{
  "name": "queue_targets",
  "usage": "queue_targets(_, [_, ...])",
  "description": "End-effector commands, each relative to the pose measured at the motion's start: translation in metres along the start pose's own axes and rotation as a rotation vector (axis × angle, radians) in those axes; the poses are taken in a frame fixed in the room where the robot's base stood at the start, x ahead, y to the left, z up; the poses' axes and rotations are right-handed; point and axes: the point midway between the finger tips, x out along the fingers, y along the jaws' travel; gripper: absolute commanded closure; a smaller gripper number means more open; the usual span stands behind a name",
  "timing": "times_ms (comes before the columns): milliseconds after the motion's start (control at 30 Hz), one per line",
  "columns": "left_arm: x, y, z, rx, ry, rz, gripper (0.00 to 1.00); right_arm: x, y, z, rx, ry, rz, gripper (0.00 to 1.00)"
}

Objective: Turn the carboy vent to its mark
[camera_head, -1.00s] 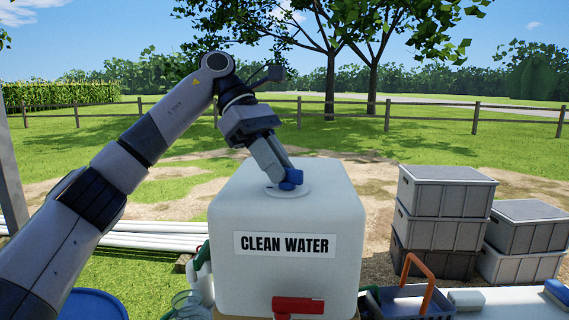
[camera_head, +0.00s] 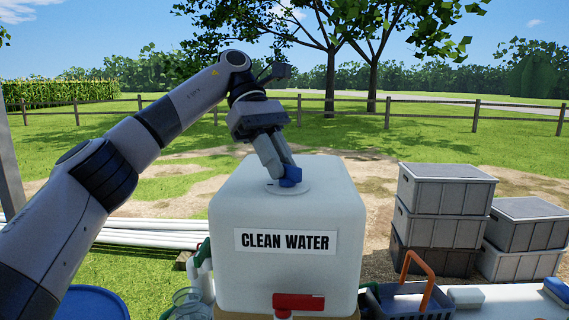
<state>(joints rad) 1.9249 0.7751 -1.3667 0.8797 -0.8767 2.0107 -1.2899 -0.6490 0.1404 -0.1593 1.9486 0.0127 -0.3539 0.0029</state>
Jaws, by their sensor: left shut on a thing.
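The white carboy (camera_head: 285,275) labelled "CLEAN WATER" stands in the middle of the view, with a red tap (camera_head: 298,302) low on its front. On its top sits a round pale disc with the blue vent (camera_head: 291,177) on it. My left gripper (camera_head: 284,178) reaches down from above and is shut on the blue vent. The fingers cover part of the vent, and I cannot make out its mark. My right gripper is not in view.
Grey lidded crates (camera_head: 442,210) are stacked at the right. A blue basket with an orange handle (camera_head: 418,272) stands right of the carboy. Clear jars and a blue round container (camera_head: 92,304) are at lower left. White pipes (camera_head: 150,232) lie behind on the left.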

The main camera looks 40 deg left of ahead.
Motion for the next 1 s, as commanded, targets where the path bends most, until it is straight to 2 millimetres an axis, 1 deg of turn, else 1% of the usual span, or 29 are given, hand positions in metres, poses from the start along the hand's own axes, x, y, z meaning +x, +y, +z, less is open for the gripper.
queue_targets(1000, [0.0017,0.0032,0.0002,0.095,0.001,-0.083,1.00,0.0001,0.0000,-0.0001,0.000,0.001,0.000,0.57])
